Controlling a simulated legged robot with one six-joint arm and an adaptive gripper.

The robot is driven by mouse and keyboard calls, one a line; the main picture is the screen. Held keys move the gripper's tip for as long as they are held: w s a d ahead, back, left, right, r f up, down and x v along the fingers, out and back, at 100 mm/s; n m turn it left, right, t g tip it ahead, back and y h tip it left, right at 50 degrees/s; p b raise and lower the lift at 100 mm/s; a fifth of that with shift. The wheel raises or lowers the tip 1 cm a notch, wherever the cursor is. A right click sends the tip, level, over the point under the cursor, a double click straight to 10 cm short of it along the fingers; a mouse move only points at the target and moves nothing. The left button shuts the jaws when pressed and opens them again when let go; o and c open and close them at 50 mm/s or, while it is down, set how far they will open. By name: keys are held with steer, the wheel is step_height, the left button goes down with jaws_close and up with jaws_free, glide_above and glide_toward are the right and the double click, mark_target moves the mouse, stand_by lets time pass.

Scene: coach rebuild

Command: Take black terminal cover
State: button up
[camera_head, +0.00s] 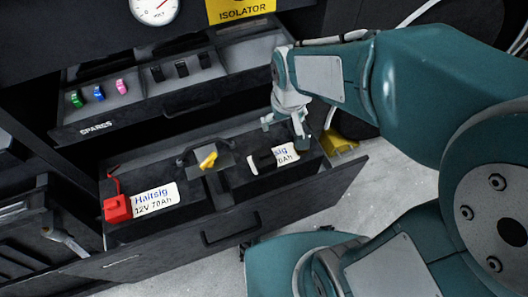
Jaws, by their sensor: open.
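The black terminal cover (264,160) appears as a small dark block at the right battery (290,178) in the lower open drawer, in front of part of its white label. My gripper (284,132) is open and empty, pointing down above and slightly right of the black cover, apart from it in the picture. The exact height gap cannot be told. A red terminal cover (117,208) sits at the front left of the left battery (175,218).
The upper open drawer (150,118), labelled SPARES, holds green, blue and pink pieces (121,87) and several black ones (181,69). The lower drawer's front wall (270,222) has a handle.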

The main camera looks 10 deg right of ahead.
steer(key=n+g, duration=0.1)
steer(key=g, duration=0.1)
glide_toward(264, 159)
steer(key=shift+w+a+f, duration=0.25)
steer(key=shift+w+f, duration=0.25)
steer(key=shift+f, duration=0.1)
step_height(264, 159, down, 11)
steer(key=shift+s+d+r, duration=0.15)
steer(key=shift+r, duration=0.05)
steer(key=c, duration=0.8)
